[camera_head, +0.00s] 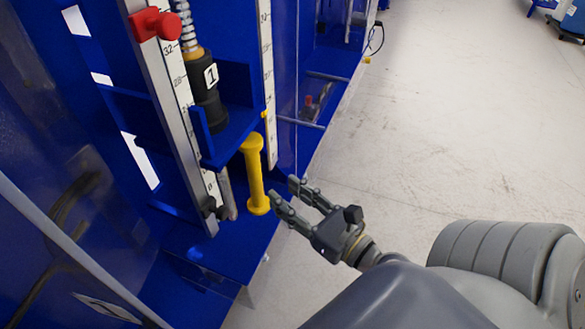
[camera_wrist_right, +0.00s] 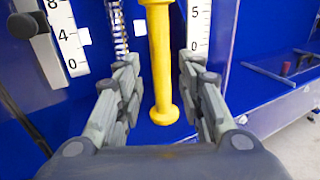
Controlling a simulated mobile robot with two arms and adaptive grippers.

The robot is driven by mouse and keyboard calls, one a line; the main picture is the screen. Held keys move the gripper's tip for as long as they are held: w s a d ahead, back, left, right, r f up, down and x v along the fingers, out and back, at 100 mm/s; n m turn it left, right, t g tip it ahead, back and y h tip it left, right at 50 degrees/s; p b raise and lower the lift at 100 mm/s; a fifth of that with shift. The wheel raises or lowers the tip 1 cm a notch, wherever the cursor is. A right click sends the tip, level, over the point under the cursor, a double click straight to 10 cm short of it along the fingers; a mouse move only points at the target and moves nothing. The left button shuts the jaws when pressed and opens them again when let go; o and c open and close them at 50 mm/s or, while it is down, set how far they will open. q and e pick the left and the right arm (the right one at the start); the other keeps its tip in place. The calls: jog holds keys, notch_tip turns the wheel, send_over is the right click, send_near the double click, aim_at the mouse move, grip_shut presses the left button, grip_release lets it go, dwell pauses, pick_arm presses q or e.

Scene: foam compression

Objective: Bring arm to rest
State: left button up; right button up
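My right gripper (camera_head: 283,194) is open and empty in the head view, just right of the yellow handle (camera_head: 254,175) on the blue machine. In the right wrist view the two fingers of the right gripper (camera_wrist_right: 160,95) stand apart, with the yellow handle (camera_wrist_right: 160,60) upright between them and beyond. The fingers do not appear to touch the handle; its depth from the fingertips is hard to judge. My left gripper is not in the head view.
The blue machine (camera_head: 225,250) fills the left side, with ruled scales (camera_head: 176,75), a red clamp (camera_head: 155,24) and a black cylinder marked 1 (camera_head: 205,95). A transparent panel edge (camera_head: 75,250) runs at lower left.

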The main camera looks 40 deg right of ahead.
jog(key=shift+s, duration=0.3)
dwell(0.4)
